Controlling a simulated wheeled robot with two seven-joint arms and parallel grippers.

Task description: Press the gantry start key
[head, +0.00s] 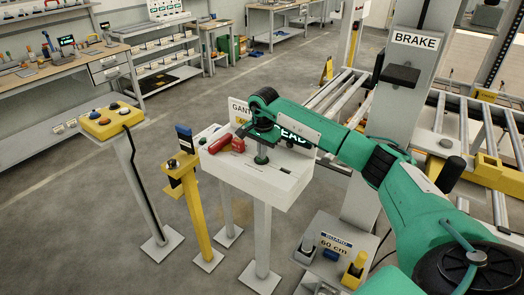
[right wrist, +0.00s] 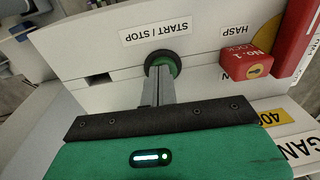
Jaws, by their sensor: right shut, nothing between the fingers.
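The gantry control box (head: 240,168) is a white box on a post in the middle of the head view. Its round green start key with a dark collar (head: 261,160) is on the top face; in the right wrist view the key (right wrist: 170,63) sits beside the START / STOP label (right wrist: 156,34). My right gripper (head: 262,150) points down over the key, its fingers shut and empty. In the wrist view the fingertips (right wrist: 157,80) overlap the near part of the key; I cannot tell whether they touch it. My left gripper is not in view.
A red lock block (right wrist: 248,66) by the HASP label sits beside the key; red parts (head: 224,144) also show in the head view. A sign panel (head: 238,108) rises behind the box. A yellow post (head: 190,190) and yellow button box (head: 112,122) stand left.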

